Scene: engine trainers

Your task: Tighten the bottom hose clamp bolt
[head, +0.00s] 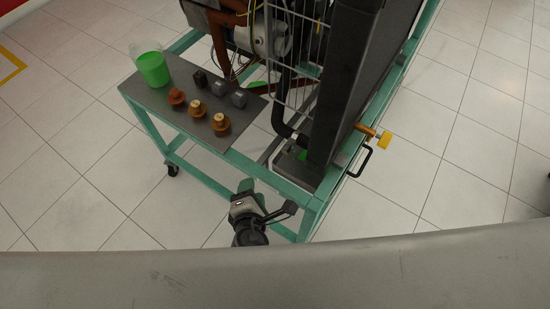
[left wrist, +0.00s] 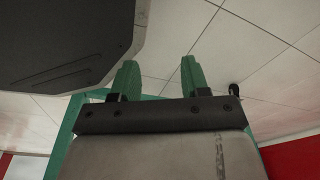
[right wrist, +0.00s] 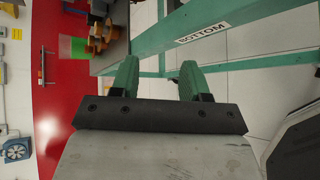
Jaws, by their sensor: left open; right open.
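The engine trainer is a teal frame cart (head: 311,213) with a dark radiator-like panel (head: 345,85) and a black hose (head: 281,115) curving down beside it. I cannot make out the bottom hose clamp bolt in any view. In the right wrist view a label reading BOTTOM (right wrist: 203,33) is on a teal rail. My right gripper (head: 247,186) is beside the cart's near corner, below its top; in the right wrist view it is open and empty (right wrist: 157,75). My left gripper (left wrist: 159,72) is open and empty in the left wrist view, outside the head view.
A grey shelf (head: 160,108) on the cart holds a green-filled cup (head: 153,69), several brown-orange parts (head: 220,125) and several grey parts (head: 239,98). A yellow-handled valve (head: 383,140) and a black handle (head: 362,164) stick out at right.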

